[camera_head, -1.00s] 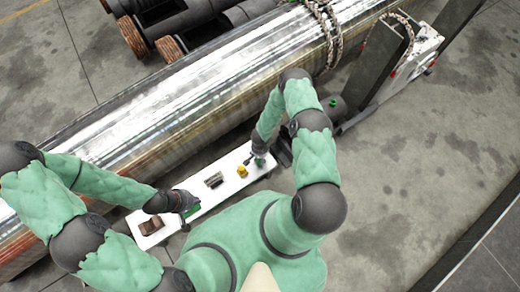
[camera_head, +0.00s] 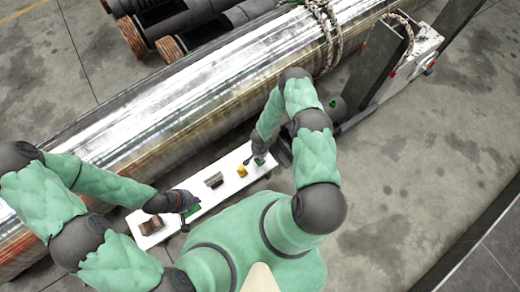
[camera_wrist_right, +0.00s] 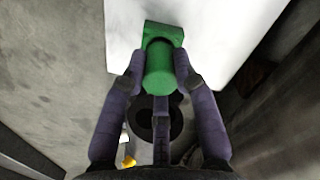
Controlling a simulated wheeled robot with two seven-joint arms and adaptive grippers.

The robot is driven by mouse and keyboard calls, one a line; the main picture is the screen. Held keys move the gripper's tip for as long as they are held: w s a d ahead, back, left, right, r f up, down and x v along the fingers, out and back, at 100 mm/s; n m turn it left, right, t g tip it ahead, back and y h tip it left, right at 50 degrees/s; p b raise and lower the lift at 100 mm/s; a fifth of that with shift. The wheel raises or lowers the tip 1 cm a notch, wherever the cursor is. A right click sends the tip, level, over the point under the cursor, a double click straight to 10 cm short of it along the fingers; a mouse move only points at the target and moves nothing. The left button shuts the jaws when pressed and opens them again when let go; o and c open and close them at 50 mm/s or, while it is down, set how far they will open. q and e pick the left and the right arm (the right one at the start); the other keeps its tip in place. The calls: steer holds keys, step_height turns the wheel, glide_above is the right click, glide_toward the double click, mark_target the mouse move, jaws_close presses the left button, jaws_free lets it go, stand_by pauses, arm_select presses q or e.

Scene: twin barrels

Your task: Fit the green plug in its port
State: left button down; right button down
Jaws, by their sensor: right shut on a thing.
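In the right wrist view a green cylindrical plug (camera_wrist_right: 159,68) sits between the fingers of my right gripper (camera_wrist_right: 160,78), which is shut on it. A green square block (camera_wrist_right: 168,33) lies right behind the plug's far end, against the white board (camera_wrist_right: 215,28). I cannot tell whether the plug is seated in it. In the head view my right gripper (camera_head: 255,160) is at the right end of the white board (camera_head: 227,186), with a little green showing. My left gripper (camera_head: 188,202) is over the board's left half, beside a green piece (camera_head: 194,211); its fingers are too small to read.
A brown block (camera_head: 151,226), a dark grey piece (camera_head: 214,180) and a yellow piece (camera_head: 242,171) are on the board. A large shiny metal barrel (camera_head: 185,95) lies just behind it. A white-and-dark stand (camera_head: 405,65) is at the upper right. Concrete floor (camera_head: 430,170) is open at right.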

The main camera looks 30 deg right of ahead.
steer(key=shift+r, duration=0.55)
steer(key=shift+r+p, duration=2.3)
steer(key=shift+r, duration=1.15)
